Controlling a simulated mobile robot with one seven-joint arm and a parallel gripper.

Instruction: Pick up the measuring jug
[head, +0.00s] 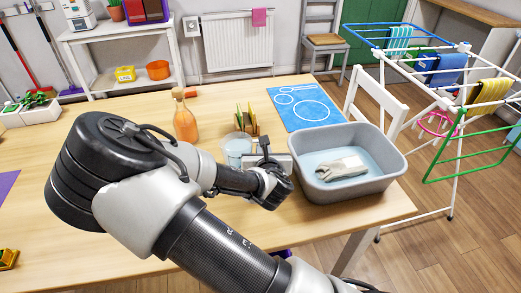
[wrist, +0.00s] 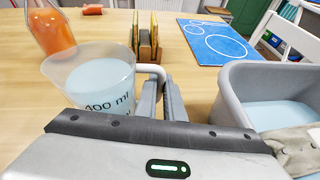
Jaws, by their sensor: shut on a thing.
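The measuring jug (wrist: 92,82) is a clear, tapered cup with dark "400 ml" lettering and pale blue content. In the head view the jug (head: 237,148) stands upright on the table, partly behind my arm. My gripper (wrist: 160,98) is at the jug's right side, shut on its white handle. In the head view my gripper (head: 266,158) is between the jug and the grey basin. The jug's base is hidden, so I cannot tell whether it touches the table.
A grey basin (head: 388,174) with water and a grey cloth (head: 342,169) is close on the right. An orange bottle (head: 185,122) stands behind left. A wooden rack (head: 247,123) is just behind the jug. A blue mat (head: 303,106) lies farther back. The table's left-middle is mostly clear.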

